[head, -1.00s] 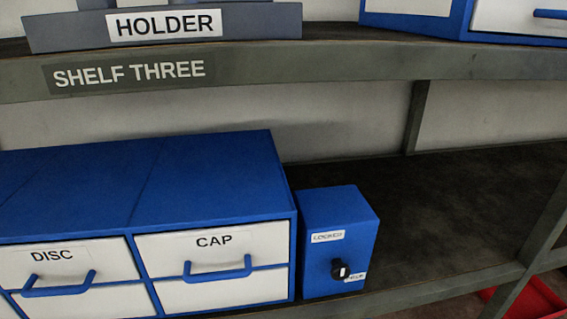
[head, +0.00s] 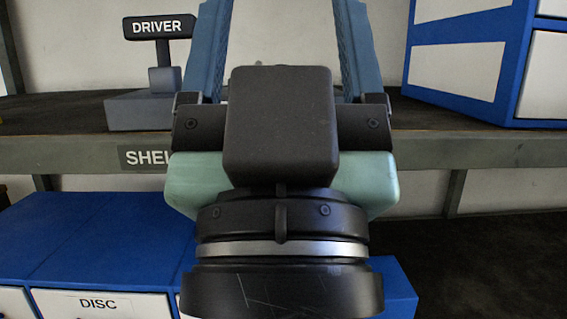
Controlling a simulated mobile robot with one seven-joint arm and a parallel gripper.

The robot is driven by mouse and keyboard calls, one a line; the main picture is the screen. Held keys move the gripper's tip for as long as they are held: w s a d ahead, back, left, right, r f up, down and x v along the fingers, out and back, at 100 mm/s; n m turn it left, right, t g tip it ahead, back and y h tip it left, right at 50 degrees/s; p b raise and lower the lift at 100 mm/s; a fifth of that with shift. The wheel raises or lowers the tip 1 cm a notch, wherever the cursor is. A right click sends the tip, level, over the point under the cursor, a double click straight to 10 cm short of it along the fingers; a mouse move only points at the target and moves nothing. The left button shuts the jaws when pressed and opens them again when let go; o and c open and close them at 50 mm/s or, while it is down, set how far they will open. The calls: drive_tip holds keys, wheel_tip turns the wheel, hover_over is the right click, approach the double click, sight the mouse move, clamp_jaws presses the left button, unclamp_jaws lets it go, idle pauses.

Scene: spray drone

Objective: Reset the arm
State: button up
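My gripper (head: 284,45) fills the middle of the head view, seen from behind with its fingers pointing up and away. The fingertips run out of the top of the picture. My wrist hides the middle of the shelf and most of its label.
A shelf board (head: 490,150) crosses behind my gripper. On it, a grey stand labelled DRIVER (head: 160,60) is at left and a blue and white drawer unit (head: 470,60) at right. Below are blue drawers, one labelled DISC (head: 98,303). The lower right shelf looks clear.

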wheel_tip(320, 180, up, 30)
drive_tip(key=p, duration=2.8)
drive_tip(key=shift+f, duration=0.1)
